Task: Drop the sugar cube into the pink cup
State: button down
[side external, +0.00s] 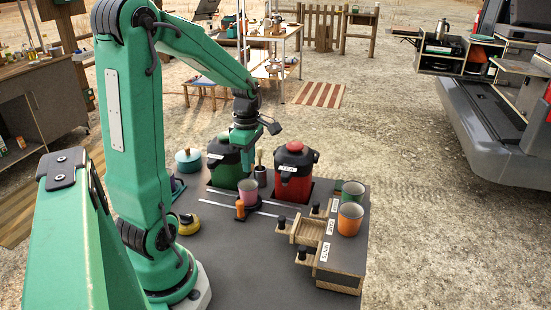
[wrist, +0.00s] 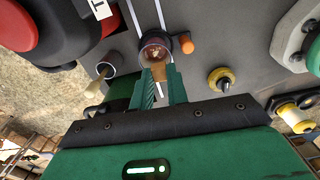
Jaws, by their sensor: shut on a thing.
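The pink cup (side external: 248,191) stands upright on a dark round base on the grey worktop, in front of the canisters. In the wrist view I look into the open cup (wrist: 155,47), which has something brownish inside that I cannot make out. My gripper (wrist: 159,76) is shut on a small brown block, the sugar cube (wrist: 158,72), near the cup's rim in that view. In the side view my gripper (side external: 245,160) points down above the cup, in front of the green canister. The cube is too small to tell there.
A green canister (side external: 223,170) and a red canister (side external: 295,172) stand behind the cup. A grey holder (side external: 260,177) with a handle stands between them. An orange cylinder (side external: 240,210) is beside the cup. Orange cup (side external: 350,218) and green cup (side external: 353,189) stand right, by wooden drawers (side external: 305,231).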

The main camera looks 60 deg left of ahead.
jog(key=shift+f, duration=0.1)
jog(key=shift+f, duration=2.95)
jog(key=c, duration=1.3)
grip_release()
jog(key=shift+r, duration=0.2)
jog(key=shift+r, duration=3.75)
